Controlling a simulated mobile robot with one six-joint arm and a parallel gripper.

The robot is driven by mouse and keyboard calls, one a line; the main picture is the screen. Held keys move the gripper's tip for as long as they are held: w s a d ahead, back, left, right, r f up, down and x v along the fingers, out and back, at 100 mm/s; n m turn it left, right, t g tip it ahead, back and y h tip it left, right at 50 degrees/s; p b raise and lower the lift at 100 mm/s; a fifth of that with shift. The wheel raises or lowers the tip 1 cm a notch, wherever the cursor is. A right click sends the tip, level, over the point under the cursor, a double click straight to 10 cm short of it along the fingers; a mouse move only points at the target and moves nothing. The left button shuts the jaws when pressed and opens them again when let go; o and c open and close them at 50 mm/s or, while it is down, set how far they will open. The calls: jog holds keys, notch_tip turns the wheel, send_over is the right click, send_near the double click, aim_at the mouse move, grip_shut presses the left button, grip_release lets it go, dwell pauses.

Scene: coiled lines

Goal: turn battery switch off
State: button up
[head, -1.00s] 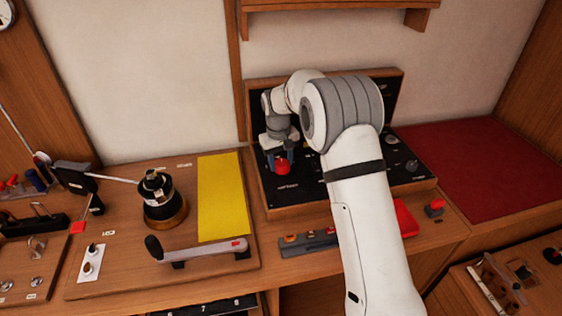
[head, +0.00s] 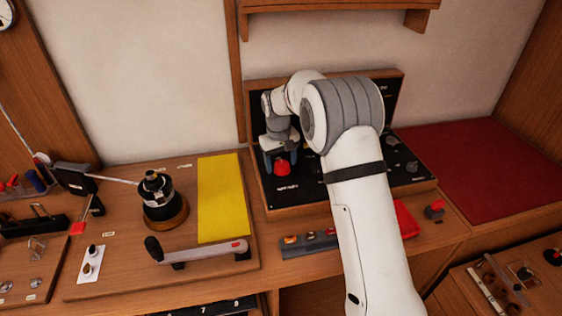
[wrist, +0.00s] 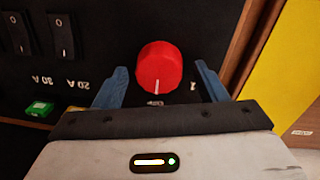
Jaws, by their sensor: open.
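The battery switch is a red round knob (head: 282,167) on the black panel (head: 310,195) in the head view. In the wrist view the red knob (wrist: 159,68) has a pale pointer line on its face, towards the bottom of the picture. White marks on the panel lie around the knob, partly hidden by my gripper. My gripper (wrist: 158,88) is open, with one blue finger on each side of the knob. A gap shows between the knob and each finger. In the head view my gripper (head: 281,168) is over the panel's left part.
Black rocker switches (wrist: 62,37) and a green button (wrist: 39,108) sit left of the knob in the wrist view. A winch (head: 165,198), a crank handle (head: 200,251) and a yellow sheet (head: 222,198) are left of the panel. A red mat (head: 480,170) lies right.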

aim_at(280, 163)
jog(key=shift+s+a+r+b, duration=0.15)
jog(key=shift+r+b, duration=0.1)
jog(key=shift+r, duration=1.7)
jog(key=shift+w+a+r+b, duration=0.1)
jog(key=shift+r+b, duration=0.1)
jog(key=shift+r, duration=1.75)
jog(key=shift+s+d+r, duration=0.15)
jog(key=shift+d+r, duration=0.05)
jog(key=s+d+r+m+t, duration=0.1)
jog(key=s+d+r, duration=0.4)
jog(key=s+d, duration=0.25)
jog(key=s+d+r+m, duration=0.2)
jog(key=s+d+r, duration=0.3)
jog(key=s, duration=0.4)
jog(key=s+d+f+m+t, duration=0.1)
jog(key=s+d+f, duration=0.1)
jog(key=s, duration=0.7)
jog(key=s+d+f+m, duration=0.1)
jog(key=s+d, duration=0.3)
jog(key=s, duration=0.6)
jog(key=shift+d+f+t+y, duration=0.3)
jog(key=shift+d+f+t, duration=0.1)
jog(key=shift+f, duration=0.45)
